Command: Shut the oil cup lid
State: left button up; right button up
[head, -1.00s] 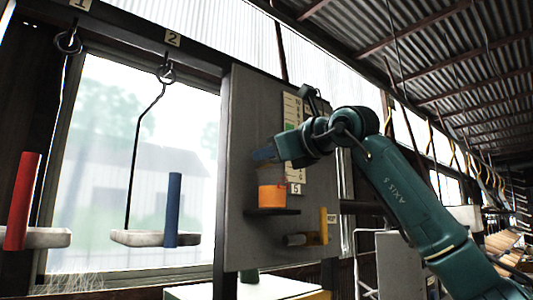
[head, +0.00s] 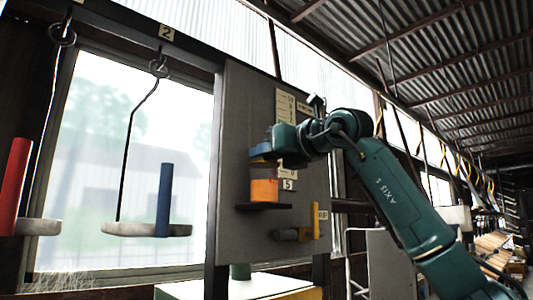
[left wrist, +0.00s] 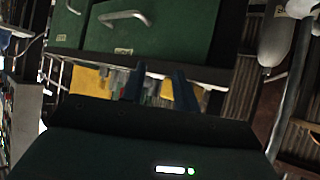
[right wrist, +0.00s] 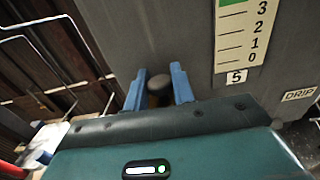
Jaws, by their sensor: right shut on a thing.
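The oil cup (head: 264,190) is a small clear vessel with orange oil in its lower part, standing on a dark ledge of the grey panel. My right gripper (head: 261,151) is at the top of the cup. In the right wrist view its blue fingers (right wrist: 158,88) are on either side of a dark round knob (right wrist: 158,82), apparently the lid's, and are shut on it. The fingers hide the lid in the head view, so its angle cannot be told. My left gripper (left wrist: 158,88) is open and empty, seen only in the left wrist view.
The grey panel (head: 235,120) carries a number scale (head: 286,105) and a yellow-handled valve (head: 314,222) below right of the cup. Hanging trays (head: 110,229) with a red rod (head: 15,185) and a blue rod (head: 164,200) are at the left.

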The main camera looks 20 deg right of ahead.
pick_arm(q)
jog(key=shift+s, duration=0.1)
pick_arm(e)
jog(key=o, duration=0.9)
pick_arm(q)
jog(key=shift+s+f, duration=0.1)
jog(key=shift+f, duration=0.2)
pick_arm(e)
jog(key=shift+s+d, duration=0.15)
jog(key=shift+s, duration=0.15)
pick_arm(q)
jog(key=b, duration=0.2)
jog(key=d+b, duration=0.1)
jog(key=b, duration=0.1)
jog(key=shift+w+d+f+h, duration=0.15)
jog(key=shift+w+f+h, duration=0.05)
jog(key=shift+w+h, duration=0.2)
pick_arm(e)
jog(key=v, duration=1.2)
jog(key=shift+s+d, duration=0.1)
jog(key=shift+s, duration=0.2)
pick_arm(q)
jog(key=shift+s+f, duration=0.1)
